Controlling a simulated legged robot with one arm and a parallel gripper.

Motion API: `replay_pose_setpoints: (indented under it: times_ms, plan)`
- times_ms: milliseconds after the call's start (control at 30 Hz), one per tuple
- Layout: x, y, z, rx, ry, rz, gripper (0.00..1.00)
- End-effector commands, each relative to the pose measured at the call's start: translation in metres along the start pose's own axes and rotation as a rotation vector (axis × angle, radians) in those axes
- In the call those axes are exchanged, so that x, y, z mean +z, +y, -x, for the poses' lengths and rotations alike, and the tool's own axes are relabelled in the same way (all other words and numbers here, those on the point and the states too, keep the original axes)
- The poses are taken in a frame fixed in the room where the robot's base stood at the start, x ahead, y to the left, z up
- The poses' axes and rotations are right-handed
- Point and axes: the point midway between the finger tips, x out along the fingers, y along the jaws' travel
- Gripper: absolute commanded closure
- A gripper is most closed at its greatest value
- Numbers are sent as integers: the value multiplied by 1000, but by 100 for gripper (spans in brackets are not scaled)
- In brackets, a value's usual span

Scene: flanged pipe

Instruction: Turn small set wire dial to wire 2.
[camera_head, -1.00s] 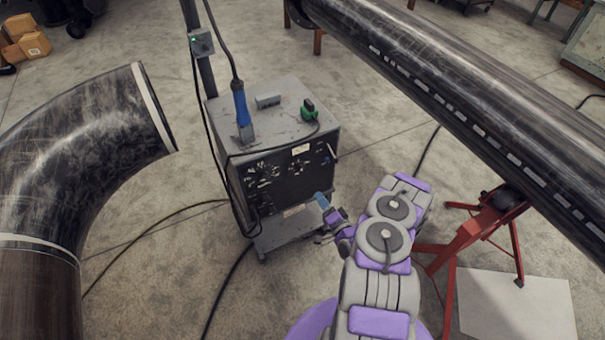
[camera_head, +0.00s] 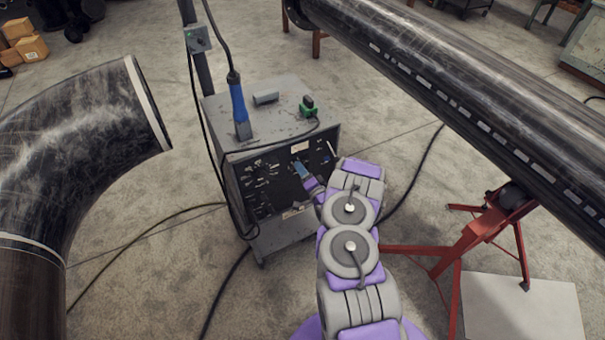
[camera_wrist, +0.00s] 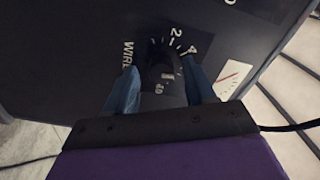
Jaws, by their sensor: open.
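The welding machine (camera_head: 262,110) stands on the floor with its black front panel (camera_head: 262,185) facing me. In the wrist view, the small dark wire dial (camera_wrist: 160,72) sits on that panel, beside the word WIRE and an arc of digits including 1 and 2. My gripper (camera_wrist: 160,92) is open, with one blue finger on each side of the dial. I cannot tell whether the fingers touch it. The dial's lower part is hidden by my gripper, and its pointer setting is unclear. In the head view my gripper (camera_head: 303,172) is at the panel's right half.
A white-faced gauge (camera_wrist: 232,76) is close to the right finger. A black pipe (camera_head: 470,95) on a red stand (camera_head: 480,235) passes at the right. A large pipe elbow (camera_head: 85,140) is at the left. A cable hangs down the machine's front left.

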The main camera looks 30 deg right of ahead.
Motion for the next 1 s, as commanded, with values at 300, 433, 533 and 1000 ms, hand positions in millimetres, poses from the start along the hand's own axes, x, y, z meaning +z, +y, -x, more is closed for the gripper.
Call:
replay_pose_setpoints:
  times_ms: [300, 433, 533, 1000]
  plan:
    - [0, 0, -2, 2, 0, -1, 46]
    - [0, 0, -2, 2, 0, -1, 58]
    - [0, 0, -2, 2, 0, -1, 68]
    - [0, 2, -2, 5, -1, 1, 100]
